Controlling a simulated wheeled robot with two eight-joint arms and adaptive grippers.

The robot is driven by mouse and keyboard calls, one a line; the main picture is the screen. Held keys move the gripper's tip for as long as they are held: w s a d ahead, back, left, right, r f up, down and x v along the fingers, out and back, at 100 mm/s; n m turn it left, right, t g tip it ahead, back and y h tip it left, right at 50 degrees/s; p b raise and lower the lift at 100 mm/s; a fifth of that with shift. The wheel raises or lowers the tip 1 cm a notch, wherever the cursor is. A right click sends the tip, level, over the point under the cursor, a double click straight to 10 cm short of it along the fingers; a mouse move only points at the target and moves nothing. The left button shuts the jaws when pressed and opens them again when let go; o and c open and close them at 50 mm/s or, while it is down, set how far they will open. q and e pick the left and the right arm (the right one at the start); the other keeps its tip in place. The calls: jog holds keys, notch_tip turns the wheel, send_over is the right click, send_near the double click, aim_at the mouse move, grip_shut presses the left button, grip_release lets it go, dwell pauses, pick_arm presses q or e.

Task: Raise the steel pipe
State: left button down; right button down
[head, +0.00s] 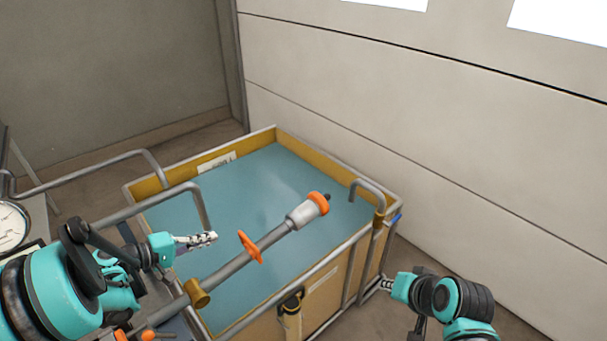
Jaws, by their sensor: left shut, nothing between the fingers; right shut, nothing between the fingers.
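The steel pipe (233,267) is a grey tube that slants up to the right above the blue-green water. It carries an orange handle (251,248) at its middle, a brass-coloured collar (197,293) lower down, and a pale sleeve with an orange cap (318,203) at its far end. My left gripper (208,238) is shut and empty, above and left of the pipe, apart from it. My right gripper (386,284) is shut and empty outside the tank's right side, well away from the pipe. The pipe's lower end is partly hidden by my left arm.
The yellow tank (330,281) has a metal rim and bent grey rails (90,178) along its left side. A round gauge (12,222) stands at the far left. A pale panelled wall (450,130) rises close behind the tank and my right arm.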

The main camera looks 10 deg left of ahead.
jog(key=w+a+r+m+y, duration=0.1)
jog(key=w+a+m+y, duration=0.4)
jog(key=w, duration=0.5)
jog(key=w+a+r+m+y, duration=0.25)
jog(key=w+a, duration=0.45)
jog(key=w, duration=0.4)
jog(key=w+f+m+t+y, duration=0.3)
jog(key=w+f+m+y, duration=0.3)
jog(key=w, duration=0.5)
jog(key=w+a+r, duration=0.1)
jog(key=a+r, duration=0.1)
jog(key=a, duration=0.3)
jog(key=w+a+r+y, duration=0.1)
jog(key=a+r, duration=0.2)
jog(key=a, duration=0.2)
jog(key=shift+w+a+r, duration=0.3)
jog(key=shift+w+a, duration=0.1)
